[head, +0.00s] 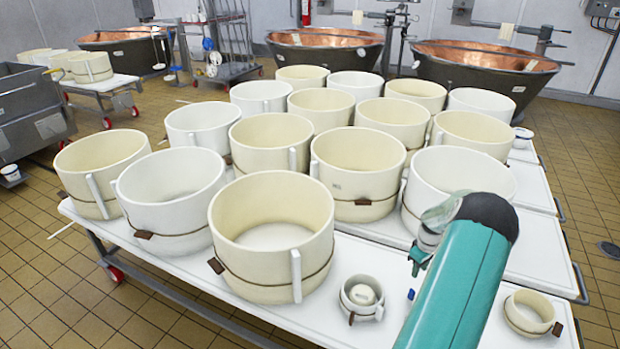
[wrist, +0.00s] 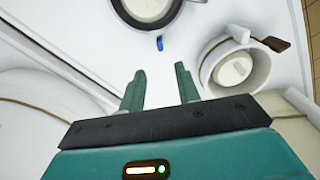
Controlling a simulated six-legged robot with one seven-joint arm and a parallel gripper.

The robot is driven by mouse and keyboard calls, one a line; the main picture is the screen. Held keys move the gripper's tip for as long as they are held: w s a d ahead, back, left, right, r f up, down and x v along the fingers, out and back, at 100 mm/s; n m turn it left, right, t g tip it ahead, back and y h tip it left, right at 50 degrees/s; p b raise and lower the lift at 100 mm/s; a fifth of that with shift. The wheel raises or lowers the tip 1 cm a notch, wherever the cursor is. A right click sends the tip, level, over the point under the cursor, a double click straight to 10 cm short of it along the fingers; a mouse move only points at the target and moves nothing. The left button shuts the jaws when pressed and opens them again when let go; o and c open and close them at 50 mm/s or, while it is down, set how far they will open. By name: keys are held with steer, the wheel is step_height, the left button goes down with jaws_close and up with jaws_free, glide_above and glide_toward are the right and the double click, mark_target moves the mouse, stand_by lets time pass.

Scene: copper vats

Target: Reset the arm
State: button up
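My arm, green with a dark joint, reaches over the right front of a white table (head: 333,245) in the head view. My gripper (wrist: 158,82) shows in the wrist view with its two green fingers apart and nothing between them. It is above the white table surface. A small white mould with a strap (head: 361,297) stands on the table left of my arm, with a white piece inside; it seems to be the one at the right in the wrist view (wrist: 236,65). A small blue object (wrist: 159,43) lies ahead of the fingertips.
Several large cream and white moulds (head: 272,235) crowd the table behind and left of my arm. Another small mould (head: 530,312) stands right of it. Copper vats (head: 485,66) line the wall. A grey bin (head: 30,105) stands at the left. Tiled floor is open at the right.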

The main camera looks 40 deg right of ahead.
steer(key=w+a+r+h, duration=0.1)
steer(key=w+a+r, duration=0.6)
steer(key=a+r, duration=0.25)
steer(key=w+a+r+h, duration=0.1)
steer(key=w+a+r, duration=0.6)
steer(key=r, duration=0.4)
steer(key=a+r+t, duration=0.2)
steer(key=a+r, duration=0.6)
steer(key=a, duration=0.4)
steer(key=s+a+r+t, duration=0.1)
steer(key=s+a+r, duration=0.2)
steer(key=a, duration=0.6)
steer(key=s+a+r+t+y, duration=0.1)
steer(key=s+a+r, duration=0.2)
steer(key=s+a, duration=0.3)
steer(key=s+a+r+t+y, duration=0.1)
steer(key=s+a+r, duration=0.2)
steer(key=a, duration=1.1)
steer(key=s, duration=0.2)
steer(key=shift+s+n+t, duration=0.3)
steer(key=shift+n, duration=0.1)
